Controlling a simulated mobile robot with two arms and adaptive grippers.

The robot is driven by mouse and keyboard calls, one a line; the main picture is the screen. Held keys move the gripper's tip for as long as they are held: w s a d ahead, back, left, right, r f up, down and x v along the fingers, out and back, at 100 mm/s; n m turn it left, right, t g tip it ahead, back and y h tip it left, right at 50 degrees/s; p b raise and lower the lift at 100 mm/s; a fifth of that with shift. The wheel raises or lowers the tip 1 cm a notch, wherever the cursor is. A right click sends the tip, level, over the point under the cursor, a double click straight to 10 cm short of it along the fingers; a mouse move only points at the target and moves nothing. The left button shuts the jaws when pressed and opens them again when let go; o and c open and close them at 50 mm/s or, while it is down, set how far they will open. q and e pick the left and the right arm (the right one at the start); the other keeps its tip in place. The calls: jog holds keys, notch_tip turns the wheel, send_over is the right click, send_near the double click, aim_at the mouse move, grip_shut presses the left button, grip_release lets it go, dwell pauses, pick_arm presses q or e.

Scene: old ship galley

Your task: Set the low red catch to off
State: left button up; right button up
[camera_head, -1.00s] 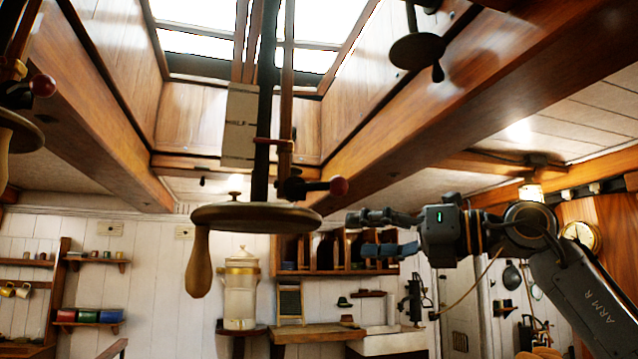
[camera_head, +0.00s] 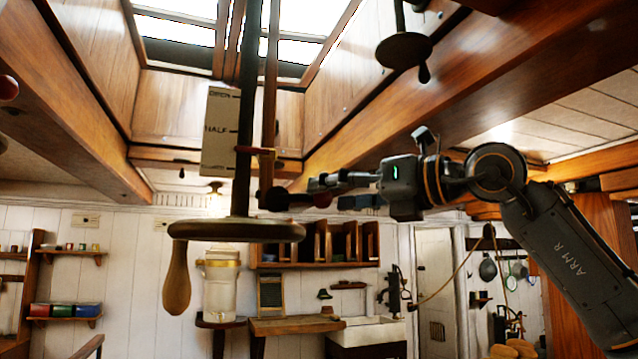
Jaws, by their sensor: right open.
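The low red catch (camera_head: 322,200) is a short dark lever with a red knob. It sticks out to the right from the upright rod, just above a round hand wheel (camera_head: 237,230) with a wooden handle. My right gripper (camera_head: 330,192) comes in from the right and is open. Its fingers are at the knob, one showing just above it and the other just right of it. I cannot tell whether they touch the knob or how far apart they are in depth. No off marking is readable. My left gripper is not in view.
A scale board (camera_head: 217,135) marked OPEN and HALF hangs behind the rod, with a red collar (camera_head: 255,150) beside it. Another red knob (camera_head: 8,88) shows at the left edge. A second hand wheel (camera_head: 403,51) hangs at upper right. Wooden beams flank the skylight.

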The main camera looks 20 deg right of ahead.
aim_at(328, 194)
jog(key=shift+p+x, duration=0.55)
jog(key=shift+x, duration=1.2)
jog(key=shift+d, duration=0.1)
grip_shut()
jog(key=shift+s, duration=0.1)
